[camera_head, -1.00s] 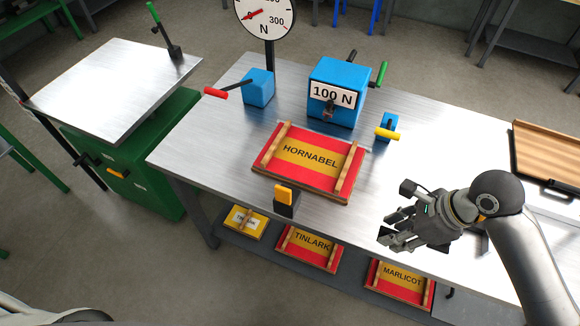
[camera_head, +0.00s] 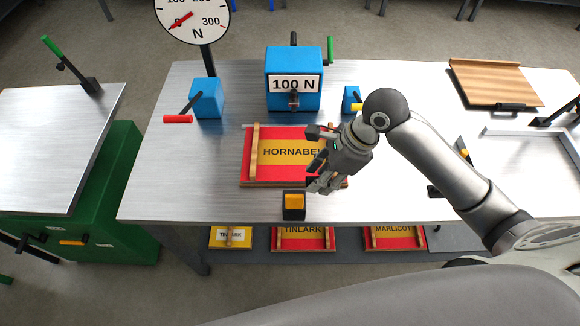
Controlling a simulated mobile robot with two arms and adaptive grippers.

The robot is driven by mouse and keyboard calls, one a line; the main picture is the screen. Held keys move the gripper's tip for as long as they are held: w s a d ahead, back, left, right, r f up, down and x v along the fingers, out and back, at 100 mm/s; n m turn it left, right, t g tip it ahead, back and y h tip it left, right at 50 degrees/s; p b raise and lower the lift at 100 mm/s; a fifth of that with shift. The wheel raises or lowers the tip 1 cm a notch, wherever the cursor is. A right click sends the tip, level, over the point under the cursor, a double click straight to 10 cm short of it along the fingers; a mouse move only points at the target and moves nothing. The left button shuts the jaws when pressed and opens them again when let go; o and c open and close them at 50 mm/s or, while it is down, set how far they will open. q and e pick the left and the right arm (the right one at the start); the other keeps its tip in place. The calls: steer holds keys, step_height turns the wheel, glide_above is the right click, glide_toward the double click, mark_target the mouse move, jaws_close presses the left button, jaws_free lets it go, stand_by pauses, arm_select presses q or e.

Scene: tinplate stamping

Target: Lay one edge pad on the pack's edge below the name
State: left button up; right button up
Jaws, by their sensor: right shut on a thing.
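The pack marked HORNABEL (camera_head: 277,165) lies flat on the metal table, red with a yellow middle band. A wooden strip (camera_head: 254,152) lies along its left edge. My right gripper (camera_head: 318,186) is over the pack's right part and hides the end of the name and most of the right edge. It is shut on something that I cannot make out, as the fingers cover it. The part of the pack's front edge below the name that shows looks bare of strips. My left gripper is not in view.
A dark block with a yellow top (camera_head: 294,203) stands at the table's front edge, just before the pack. Behind are a blue 100 N box (camera_head: 294,70) and a dial (camera_head: 190,15). Packs marked TINLARK (camera_head: 303,243) and MARLICOT (camera_head: 390,240) lie on the lower shelf.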

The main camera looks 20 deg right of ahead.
steer(key=w+a+f, duration=0.2)
steer(key=w+f, duration=0.1)
steer(key=w, duration=0.3)
steer(key=p, duration=0.1)
glide_above(290, 174)
steer(key=s+d, duration=0.1)
steer(key=d, duration=0.1)
steer(key=f, duration=0.4)
steer(key=shift+s+a+f, duration=0.15)
steer(key=shift+a+f, duration=0.1)
steer(key=shift+f, duration=0.1)
steer(key=shift+w+a+f, duration=0.1)
steer(key=shift+w+f, duration=0.35)
steer(key=shift+f, duration=0.15)
step_height(290, 174, down, 2)
steer(key=shift+f+p, duration=0.1)
steer(key=shift+p, duration=0.5)
steer(key=shift+f, duration=0.4)
steer(key=o, duration=0.4)
steer(key=shift+f, duration=0.1)
steer(key=o, duration=0.4)
steer(key=shift+o, duration=0.2)
